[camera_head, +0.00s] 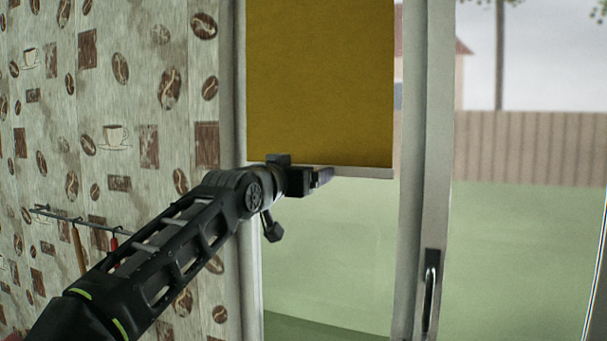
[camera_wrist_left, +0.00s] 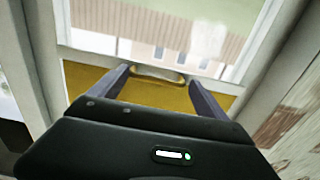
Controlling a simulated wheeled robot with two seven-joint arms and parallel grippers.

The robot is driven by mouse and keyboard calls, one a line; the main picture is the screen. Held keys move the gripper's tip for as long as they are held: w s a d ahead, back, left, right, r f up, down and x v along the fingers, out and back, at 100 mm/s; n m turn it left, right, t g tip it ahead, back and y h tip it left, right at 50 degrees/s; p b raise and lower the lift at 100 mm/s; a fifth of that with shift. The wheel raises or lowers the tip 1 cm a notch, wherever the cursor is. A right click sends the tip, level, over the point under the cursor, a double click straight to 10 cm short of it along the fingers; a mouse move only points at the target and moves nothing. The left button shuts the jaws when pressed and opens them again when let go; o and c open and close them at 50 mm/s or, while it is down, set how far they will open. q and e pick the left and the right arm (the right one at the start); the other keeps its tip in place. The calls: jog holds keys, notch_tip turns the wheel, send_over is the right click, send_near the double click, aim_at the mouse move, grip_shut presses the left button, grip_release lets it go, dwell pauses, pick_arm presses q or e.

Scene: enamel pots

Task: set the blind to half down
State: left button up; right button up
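The mustard-yellow blind (camera_head: 320,80) hangs over the left window pane, with a pale bar (camera_head: 362,172) along its lower edge. Its top is out of view. In the left wrist view the blind (camera_wrist_left: 157,95) shows as a yellow strip, and a pale rounded pull (camera_wrist_left: 158,73) lies between the fingertips of my left gripper (camera_wrist_left: 158,76). The fingers are wide apart; whether they touch the pull's ends is unclear. My right gripper is in neither view.
A window frame post (camera_head: 425,150) with a dark handle (camera_head: 430,290) stands right of the blind. On the left, a coffee-patterned wall (camera_head: 110,130) carries a rail (camera_head: 75,218) with hanging utensils. The glass below the blind is clear apart from my arm.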

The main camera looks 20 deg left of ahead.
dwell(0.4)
pick_arm(q)
jog(key=s+b, duration=0.5)
jog(key=s, duration=0.2)
jog(key=shift+s+a, duration=0.2)
jog(key=shift+s, duration=0.2)
